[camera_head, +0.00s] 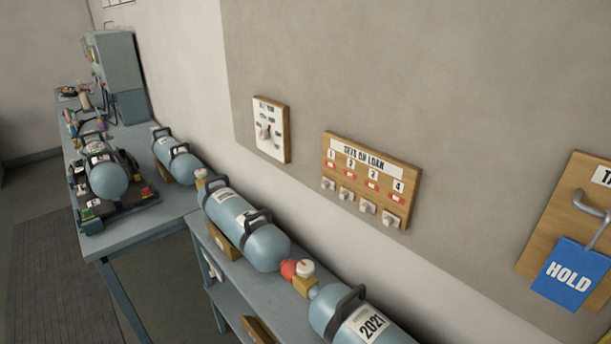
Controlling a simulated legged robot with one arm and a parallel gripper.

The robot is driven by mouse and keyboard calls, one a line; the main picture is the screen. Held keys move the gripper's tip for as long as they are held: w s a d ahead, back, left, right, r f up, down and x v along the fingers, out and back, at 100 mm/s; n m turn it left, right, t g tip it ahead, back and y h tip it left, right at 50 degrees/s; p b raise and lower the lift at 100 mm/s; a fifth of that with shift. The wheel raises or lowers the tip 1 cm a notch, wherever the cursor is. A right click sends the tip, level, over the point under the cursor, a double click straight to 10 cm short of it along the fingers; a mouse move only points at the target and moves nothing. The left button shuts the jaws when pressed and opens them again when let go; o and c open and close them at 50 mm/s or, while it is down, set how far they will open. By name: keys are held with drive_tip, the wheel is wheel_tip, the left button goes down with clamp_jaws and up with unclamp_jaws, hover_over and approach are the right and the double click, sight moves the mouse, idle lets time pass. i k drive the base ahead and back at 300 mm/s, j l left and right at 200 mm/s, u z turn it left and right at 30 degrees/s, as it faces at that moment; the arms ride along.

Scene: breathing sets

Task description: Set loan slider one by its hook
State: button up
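A wooden board (372,148) headed "SETS ON LOAN" hangs on the wall right of centre, with columns numbered 1 to 4. The slider under number 1 (327,183) is a small pale knob at the board's lower left edge. A red mark sits above it, below its number. The other columns have similar pale knobs at the same low level with red marks above. The knobs are too small to tell their hook shape. My gripper is not in view.
A smaller white panel (268,125) with a knob hangs to the left. A blue HOLD tag (570,275) hangs from a grey hook (590,205) on a wooden board at right. Blue cylinders (255,240) lie on a grey bench below the boards. Open floor (45,270) is at lower left.

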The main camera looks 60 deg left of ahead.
sight(327, 182)
drive_tip(key=u, duration=1.75)
drive_tip(key=i+j, duration=0.6)
